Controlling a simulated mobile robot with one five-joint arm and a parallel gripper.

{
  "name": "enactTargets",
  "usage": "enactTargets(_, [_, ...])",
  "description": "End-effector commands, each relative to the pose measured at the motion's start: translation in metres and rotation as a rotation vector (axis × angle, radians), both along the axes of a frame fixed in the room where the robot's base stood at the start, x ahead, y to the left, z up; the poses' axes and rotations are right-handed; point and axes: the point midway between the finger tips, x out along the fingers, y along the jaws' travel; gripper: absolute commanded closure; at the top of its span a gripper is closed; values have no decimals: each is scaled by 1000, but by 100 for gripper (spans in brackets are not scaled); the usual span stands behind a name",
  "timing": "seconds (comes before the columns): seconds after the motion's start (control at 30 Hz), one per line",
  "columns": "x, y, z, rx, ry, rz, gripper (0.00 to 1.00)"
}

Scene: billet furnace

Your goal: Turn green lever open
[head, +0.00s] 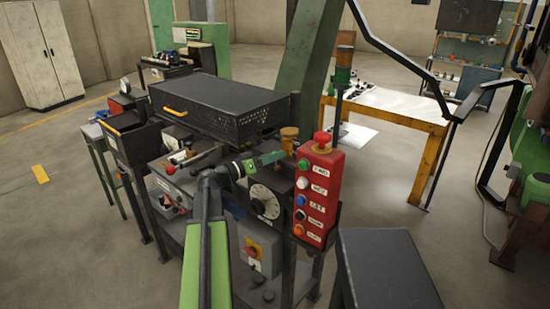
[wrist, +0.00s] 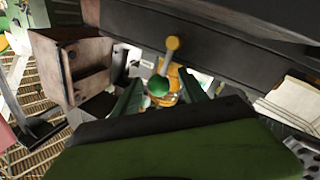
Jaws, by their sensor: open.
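The green lever shows in the wrist view as a green ball knob (wrist: 158,86) on a short grey rod that runs up to a yellow round end (wrist: 172,43). My gripper (wrist: 162,80) is open, with its two green fingers to the left and right of the knob. The knob appears between the fingers; I cannot tell whether either finger touches it. In the head view my gripper (head: 274,158) is over the machine bench, left of the red button box. The green knob cannot be made out there, probably hidden by the gripper.
A red button panel (head: 318,190) stands close to the right of my gripper. A dial box (head: 264,202) is just below it. A black perforated cover (head: 222,104) lies behind.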

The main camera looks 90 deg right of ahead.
Motion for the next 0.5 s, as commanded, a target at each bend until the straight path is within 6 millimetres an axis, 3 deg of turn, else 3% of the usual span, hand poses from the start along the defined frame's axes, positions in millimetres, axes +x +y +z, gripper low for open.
enactTargets(0.17, [29,20,-4,0,0,4,50])
enactTargets(0.5, [108,71,-10,0,-1,5,50])
